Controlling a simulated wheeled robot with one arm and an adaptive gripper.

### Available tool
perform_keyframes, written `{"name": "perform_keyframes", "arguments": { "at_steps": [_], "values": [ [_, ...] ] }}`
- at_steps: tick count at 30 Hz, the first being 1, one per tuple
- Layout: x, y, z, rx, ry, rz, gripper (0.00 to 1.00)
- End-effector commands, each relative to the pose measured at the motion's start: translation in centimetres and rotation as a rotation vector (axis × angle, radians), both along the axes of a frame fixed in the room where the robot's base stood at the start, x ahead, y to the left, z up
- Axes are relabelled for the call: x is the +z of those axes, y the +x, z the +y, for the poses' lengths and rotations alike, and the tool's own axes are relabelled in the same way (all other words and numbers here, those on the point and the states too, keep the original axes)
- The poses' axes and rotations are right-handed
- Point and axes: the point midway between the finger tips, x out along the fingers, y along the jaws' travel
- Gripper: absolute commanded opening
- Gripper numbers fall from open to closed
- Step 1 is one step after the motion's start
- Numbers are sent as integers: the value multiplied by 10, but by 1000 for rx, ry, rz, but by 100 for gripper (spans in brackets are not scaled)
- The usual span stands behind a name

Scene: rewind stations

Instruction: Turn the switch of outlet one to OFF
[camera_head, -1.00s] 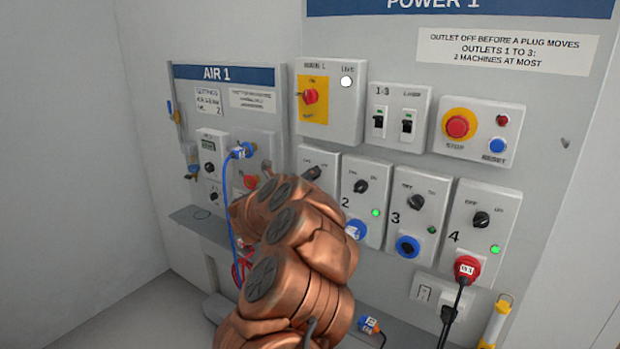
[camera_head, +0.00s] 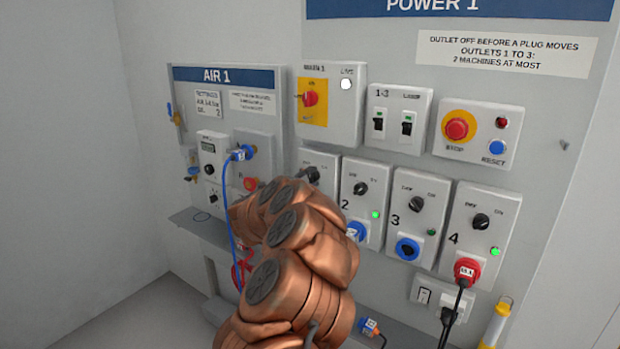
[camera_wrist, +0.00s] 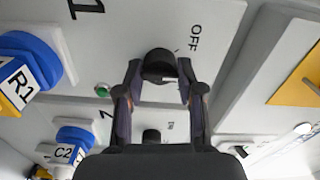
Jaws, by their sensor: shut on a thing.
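Outlet one's plate (camera_wrist: 190,20) carries a printed 1, the word OFF and a round black switch knob (camera_wrist: 158,64). My gripper (camera_wrist: 159,74) is shut on this knob, with one finger on each side of it in the wrist view. Which way the knob points is hard to tell. A green lamp (camera_wrist: 102,90) sits near the edge of the plate; whether it is lit is unclear. A blue plug marked R1 (camera_wrist: 18,80) is in outlet one's socket. In the head view my arm covers most of outlet one; the upper part of its plate (camera_head: 322,160) shows.
Outlet two's plate (camera_head: 376,168) is close beside, with its own knob (camera_head: 360,188) and a lit green lamp. The main switch (camera_head: 310,98) on yellow is just above. A blue hose (camera_head: 230,200) hangs at the AIR 1 panel on the left.

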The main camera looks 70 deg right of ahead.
Motion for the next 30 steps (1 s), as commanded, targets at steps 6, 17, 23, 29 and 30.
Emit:
{"name": "perform_keyframes", "arguments": {
  "at_steps": [6,17,23,29,30],
  "values": [
    [1,1,0,3,45,204,3],
    [1,2,1,4,113,515,3],
    [1,2,0,4,137,638,3],
    [1,2,0,4,153,716,3],
    [0,2,0,4,155,726,3]
  ]
}}
